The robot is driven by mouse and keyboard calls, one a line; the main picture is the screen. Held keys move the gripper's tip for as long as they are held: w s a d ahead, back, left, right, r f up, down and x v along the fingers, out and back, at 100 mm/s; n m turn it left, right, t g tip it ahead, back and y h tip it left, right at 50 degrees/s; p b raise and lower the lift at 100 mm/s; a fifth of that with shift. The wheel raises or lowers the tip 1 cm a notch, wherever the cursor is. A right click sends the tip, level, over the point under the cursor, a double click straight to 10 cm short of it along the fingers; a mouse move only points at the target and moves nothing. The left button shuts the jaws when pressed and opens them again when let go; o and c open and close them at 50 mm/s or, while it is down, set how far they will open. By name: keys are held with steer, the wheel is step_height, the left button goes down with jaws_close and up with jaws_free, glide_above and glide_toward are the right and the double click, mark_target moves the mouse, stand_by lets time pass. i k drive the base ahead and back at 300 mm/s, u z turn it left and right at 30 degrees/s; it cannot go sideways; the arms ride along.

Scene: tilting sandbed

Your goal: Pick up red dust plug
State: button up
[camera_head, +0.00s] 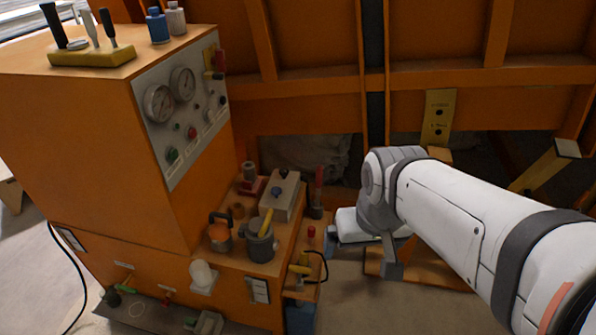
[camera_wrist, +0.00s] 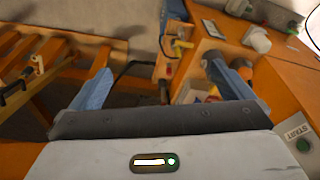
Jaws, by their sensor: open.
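A small red knob-like piece, which looks like the red dust plug (camera_head: 311,232), stands on the narrow orange side shelf at the right of the orange cabinet. A small reddish spot shows between my fingers in the wrist view, too blurred to identify. My gripper (camera_wrist: 158,68) is open, with its two blue-grey fingers spread and nothing held. In the head view my gripper (camera_head: 372,250) is to the right of the shelf, apart from the plug, and partly hidden by its own wrist.
The orange cabinet (camera_head: 100,130) carries gauges and buttons. Its lower top (camera_head: 235,262) holds a grey mug, an orange pot and a grey box. A yellow-handled valve (camera_head: 300,268) and black hose sit below the plug. An orange frame (camera_wrist: 40,65) lies beyond my left finger.

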mark_target(311, 230)
steer(key=u, duration=2.9)
steer(key=k, duration=1.45)
steer(key=z, duration=2.15)
steer(key=i, duration=1)
steer(key=z, duration=0.05)
